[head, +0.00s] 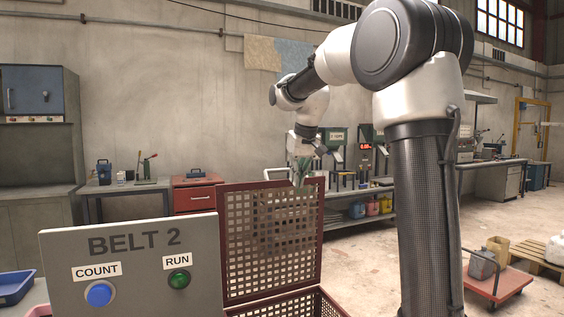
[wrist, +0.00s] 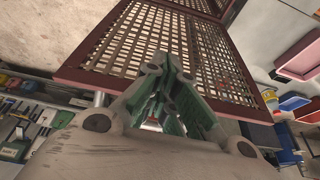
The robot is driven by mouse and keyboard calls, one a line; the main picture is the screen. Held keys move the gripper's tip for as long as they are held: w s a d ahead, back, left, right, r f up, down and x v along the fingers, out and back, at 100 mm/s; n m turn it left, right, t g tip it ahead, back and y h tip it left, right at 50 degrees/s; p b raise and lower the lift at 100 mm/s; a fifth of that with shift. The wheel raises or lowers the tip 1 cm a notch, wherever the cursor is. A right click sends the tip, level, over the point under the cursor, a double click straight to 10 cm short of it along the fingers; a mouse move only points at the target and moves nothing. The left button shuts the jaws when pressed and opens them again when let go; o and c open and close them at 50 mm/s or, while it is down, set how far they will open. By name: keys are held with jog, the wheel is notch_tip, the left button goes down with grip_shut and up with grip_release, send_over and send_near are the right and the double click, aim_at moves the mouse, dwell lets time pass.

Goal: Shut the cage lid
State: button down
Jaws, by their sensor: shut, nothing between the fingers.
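The cage lid (head: 320,235) is a dark red frame with a mesh panel, standing upright and open at the back of the cage. The cage (head: 285,297) shows only its red top rim and some mesh at the bottom of the head view. My gripper (head: 302,182) has green fingers, is shut and empty, and is at the lid's top edge, right of its middle. In the wrist view my gripper (wrist: 165,65) overlaps the lid (wrist: 85,79), whose mesh spreads across the upper middle. I cannot tell whether the fingers touch the lid.
A grey BELT 2 panel (head: 135,255) with a blue COUNT button (head: 99,294) and a green RUN button (head: 179,279) stands left of the cage. Workbenches (head: 375,192) line the back wall. A red cart (head: 498,284) stands at right, with bare floor between.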

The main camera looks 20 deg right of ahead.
jog(key=t, duration=0.1)
send_near(286, 169)
jog(key=w+f, duration=0.4)
jog(key=shift+f, duration=0.25)
notch_tip(286, 169, up, 8)
jog(key=w+t, duration=0.2)
jog(key=s+f+x, duration=0.1)
jog(key=x, duration=0.9)
jog(key=s, duration=0.3)
jog(key=shift+s+f+g, duration=0.3)
jog(key=shift+s, duration=0.1)
